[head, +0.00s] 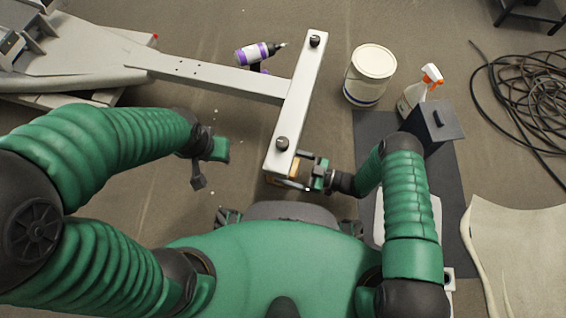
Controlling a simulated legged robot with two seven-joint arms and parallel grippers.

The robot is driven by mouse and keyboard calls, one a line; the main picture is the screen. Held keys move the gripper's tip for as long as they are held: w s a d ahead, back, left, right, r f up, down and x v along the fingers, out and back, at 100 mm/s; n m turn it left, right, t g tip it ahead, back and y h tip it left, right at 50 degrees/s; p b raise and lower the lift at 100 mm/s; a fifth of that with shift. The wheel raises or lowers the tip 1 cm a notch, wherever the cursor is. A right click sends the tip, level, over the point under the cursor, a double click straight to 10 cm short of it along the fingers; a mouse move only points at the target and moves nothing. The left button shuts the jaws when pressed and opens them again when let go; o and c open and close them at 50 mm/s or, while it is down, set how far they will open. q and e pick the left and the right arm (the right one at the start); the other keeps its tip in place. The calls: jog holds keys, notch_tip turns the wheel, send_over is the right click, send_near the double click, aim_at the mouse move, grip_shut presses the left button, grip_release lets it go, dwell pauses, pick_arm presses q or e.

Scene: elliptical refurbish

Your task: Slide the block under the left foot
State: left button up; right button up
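The pale metal frame's crossbar (302,95) runs from upper right to lower left, with a dark round foot fitting at each end. The near fitting (282,144) is close to my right gripper. The tan block (296,168) shows only partly, at the crossbar's near end, between the fingers of my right gripper (296,171). The crossbar hides part of it, so I cannot tell how far under the bar it reaches. My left gripper (208,165) is in the air left of the crossbar, holding nothing visible; its finger gap is unclear.
A white bucket (370,75), a spray bottle (415,95) and a dark box (437,125) stand at right near a dark mat (452,205). Coiled cable (525,95) lies far right.

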jog(key=p+v, duration=0.4)
jog(key=v, duration=1.1)
jog(key=shift+p, duration=0.35)
